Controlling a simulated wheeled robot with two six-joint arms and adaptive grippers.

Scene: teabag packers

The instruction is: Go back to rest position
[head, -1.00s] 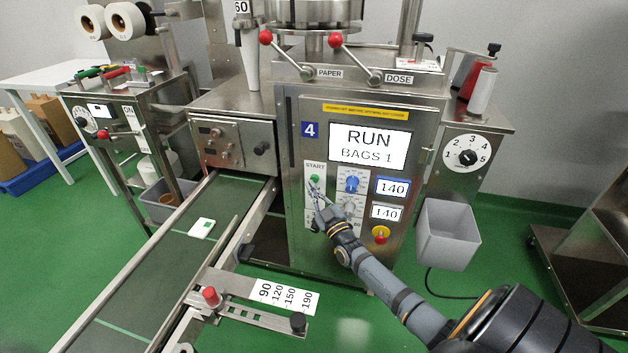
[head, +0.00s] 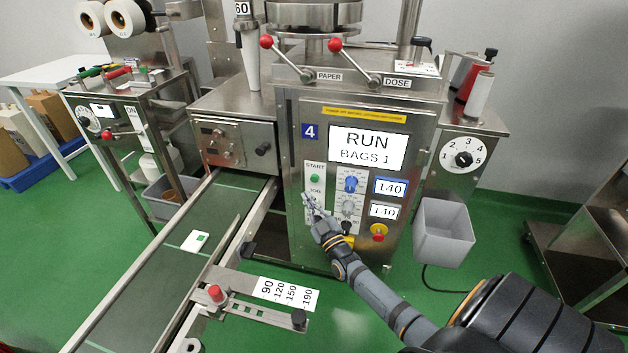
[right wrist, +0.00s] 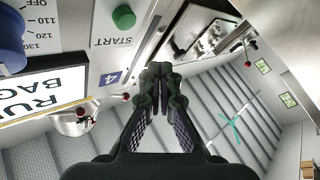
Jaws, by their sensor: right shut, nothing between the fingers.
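My right gripper (head: 311,203) is shut and empty in front of the machine's control panel (head: 328,232). Its fingertips are just below the green START button (head: 315,179), apart from it in the head view. In the right wrist view the shut fingers (right wrist: 161,72) show in the middle, and the START button (right wrist: 123,17) is at the upper left. The screen (head: 367,149) reads RUN, BAGS 1. My left gripper is not in view.
A conveyor (head: 165,262) with a white teabag packet (head: 195,241) runs along the left. A red-knobbed guide bar (head: 216,294) juts out in front. A grey bin (head: 443,232) hangs at the right. Green floor is open at the front right.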

